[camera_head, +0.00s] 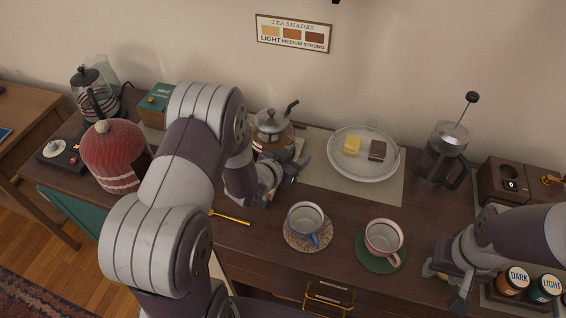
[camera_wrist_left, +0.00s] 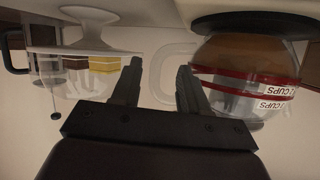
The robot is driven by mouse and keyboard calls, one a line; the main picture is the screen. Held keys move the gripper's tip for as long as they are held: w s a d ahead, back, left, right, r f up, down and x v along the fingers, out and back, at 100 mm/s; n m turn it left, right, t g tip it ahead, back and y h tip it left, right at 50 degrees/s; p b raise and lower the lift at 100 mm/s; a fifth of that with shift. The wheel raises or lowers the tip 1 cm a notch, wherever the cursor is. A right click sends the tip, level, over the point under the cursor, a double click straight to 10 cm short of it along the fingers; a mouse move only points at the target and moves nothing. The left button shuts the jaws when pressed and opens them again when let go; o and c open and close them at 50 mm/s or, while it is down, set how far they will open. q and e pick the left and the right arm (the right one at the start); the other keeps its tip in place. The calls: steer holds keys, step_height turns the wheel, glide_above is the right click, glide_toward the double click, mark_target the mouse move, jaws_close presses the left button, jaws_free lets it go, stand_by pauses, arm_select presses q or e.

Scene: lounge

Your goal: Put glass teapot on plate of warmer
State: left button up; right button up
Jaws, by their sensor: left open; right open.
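The glass teapot (camera_head: 268,131) with brown tea and a metal lid stands at the back middle of the sideboard. In the left wrist view, upside down, the teapot (camera_wrist_left: 243,70) shows red bands and sits at a dark round base (camera_wrist_left: 255,22). My left gripper (camera_head: 287,180) is open in front of it, hiding its lower part. The pale glass handle shows behind the gap between the fingers (camera_wrist_left: 160,85); I cannot tell if they touch it. A black device with a pale disc (camera_head: 54,149), perhaps the warmer, lies far left. My right gripper (camera_head: 442,282) is open and empty.
A cake plate (camera_head: 362,174), French press (camera_head: 441,152) and two cups (camera_head: 305,218) (camera_head: 383,238) stand right.

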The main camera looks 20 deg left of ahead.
arm_select(q)
steer(key=s+r+n+g+y, duration=0.1)
steer(key=s+r+n+g, duration=0.1)
steer(key=s+g, duration=0.4)
steer(key=s+r+n+g+y, duration=0.1)
steer(key=s+r+g, duration=0.3)
steer(key=s, duration=1.1)
steer(key=shift+s+n+g+y, duration=0.15)
steer(key=shift+n+g+y, duration=0.25)
steer(key=shift+g+y, duration=0.4)
steer(key=shift+a, duration=0.15)
